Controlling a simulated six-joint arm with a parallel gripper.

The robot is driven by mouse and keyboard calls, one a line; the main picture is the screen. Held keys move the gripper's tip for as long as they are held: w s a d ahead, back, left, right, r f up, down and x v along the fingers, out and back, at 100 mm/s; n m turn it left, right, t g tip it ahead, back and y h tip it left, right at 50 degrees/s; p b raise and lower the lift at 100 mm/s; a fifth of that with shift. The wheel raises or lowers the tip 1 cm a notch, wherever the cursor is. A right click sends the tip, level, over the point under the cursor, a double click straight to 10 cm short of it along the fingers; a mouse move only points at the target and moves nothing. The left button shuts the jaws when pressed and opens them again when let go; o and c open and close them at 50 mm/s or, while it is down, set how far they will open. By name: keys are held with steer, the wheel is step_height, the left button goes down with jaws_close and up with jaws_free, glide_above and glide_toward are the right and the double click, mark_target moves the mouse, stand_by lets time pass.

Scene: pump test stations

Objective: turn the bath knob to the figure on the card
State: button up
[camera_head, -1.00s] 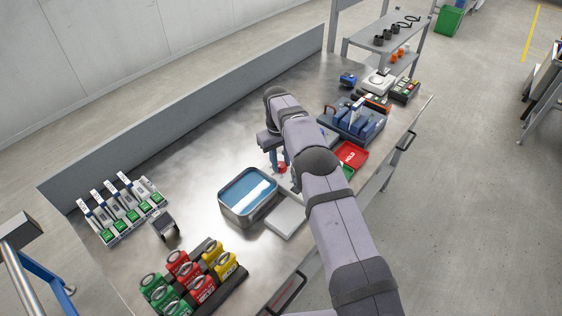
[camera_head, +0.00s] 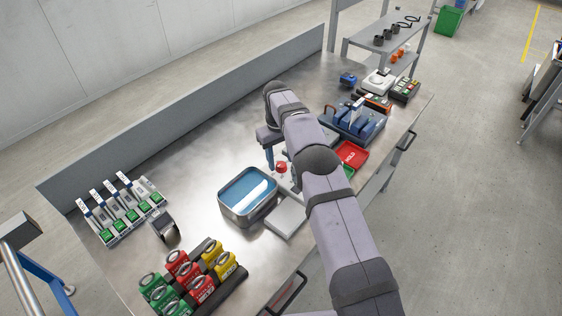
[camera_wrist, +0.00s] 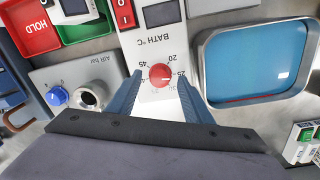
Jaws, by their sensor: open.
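The bath knob (camera_wrist: 160,76) is red and round, with a pale mark. It sits on a white panel (camera_wrist: 150,50) lettered "BATH °C", with figures such as 20, 25 and 45 around it. It also shows as a small red spot in the head view (camera_head: 281,168). My gripper (camera_wrist: 159,80) is open, its two blue fingers on either side of the knob. I cannot tell whether they touch it. In the head view my gripper's finger (camera_head: 269,158) is beside the knob. A dark display (camera_wrist: 162,14) is on the panel. I cannot make out the card.
A metal basin of blue liquid (camera_wrist: 206,62) stands beside the panel. An "AIR bar" panel with a blue knob (camera_wrist: 57,96) is on the other side. Red HOLD (camera_head: 352,156) and green trays lie nearby. Colored clamps (camera_head: 190,275) and a rack (camera_head: 120,210) occupy the near table.

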mark_target(280, 165)
steer(key=shift+a+r+b, duration=0.15)
steer(key=shift+r+b, duration=0.15)
steer(key=shift+r, duration=2.75)
steer(key=shift+s, duration=0.1)
steer(key=shift+s+d+r, duration=0.25)
steer(key=shift+d+r, duration=0.1)
steer(key=shift+r, duration=0.1)
steer(key=s+d+m, duration=0.1)
steer(key=s+d, duration=0.1)
steer(key=s, duration=1)
steer(key=s+d+m, duration=0.2)
steer(key=s+d, duration=0.1)
steer(key=s, duration=0.9)
steer(key=s+d+m, duration=0.2)
steer(key=s+d, duration=0.1)
steer(key=s, duration=0.9)
steer(key=shift+s+d+f+y, duration=0.15)
steer(key=shift+s+f+y, duration=0.15)
steer(key=shift+f, duration=0.15)
